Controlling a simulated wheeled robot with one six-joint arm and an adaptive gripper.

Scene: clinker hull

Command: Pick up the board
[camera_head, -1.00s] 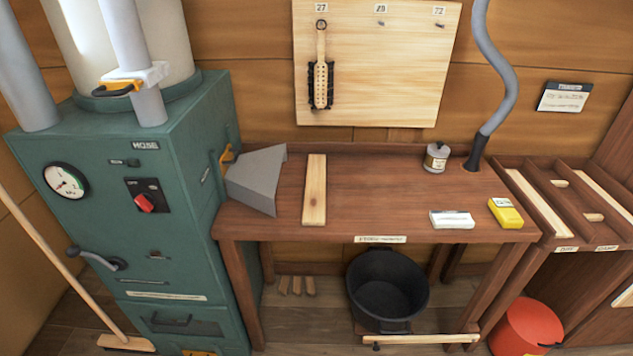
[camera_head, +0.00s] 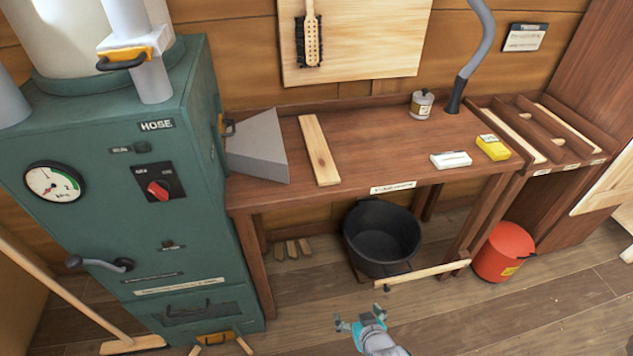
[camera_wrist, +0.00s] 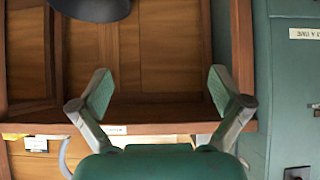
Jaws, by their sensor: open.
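A pale wooden board (camera_head: 319,150) lies flat on the brown workbench (camera_head: 375,150), just right of a grey metal hood, with its near end close to the front edge. My gripper (camera_head: 360,318) is low in front of the bench, in open air over the floor, well apart from the board. In the wrist view my gripper (camera_wrist: 160,92) has its two fingers spread wide with nothing between them. The bench's front edge shows behind the fingers there; I cannot make out the board in that view.
A green cabinet (camera_head: 115,200) with the grey hood (camera_head: 258,148) stands left of the bench. A black bucket (camera_head: 382,240) is beneath it. A white packet (camera_head: 451,160), yellow box (camera_head: 493,147) and tin (camera_head: 421,104) sit on top. A red bucket (camera_head: 503,252) stands right.

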